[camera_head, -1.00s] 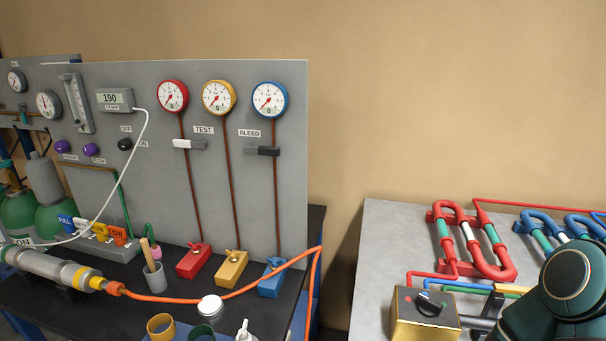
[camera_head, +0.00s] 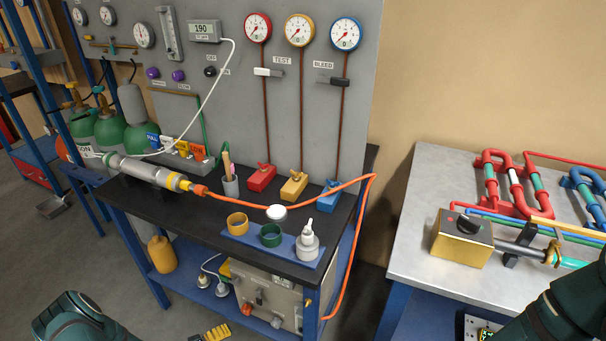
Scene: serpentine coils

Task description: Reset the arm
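The task names the arm. Part of a dark teal arm of mine (camera_head: 75,318) shows at the bottom left, over the floor in front of the black bench. Another dark teal arm part of mine (camera_head: 565,305) shows at the bottom right, in front of the grey table. No fingers of either gripper show, so I cannot see what they hold.
The black bench (camera_head: 130,200) carries a metal cylinder (camera_head: 140,170), an orange hose (camera_head: 335,188) and a blue tray (camera_head: 285,250) with cups and a bottle. The grey table (camera_head: 415,225) at right bears a gold box (camera_head: 462,238) and red serpentine coils (camera_head: 515,185). A floor gap separates them.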

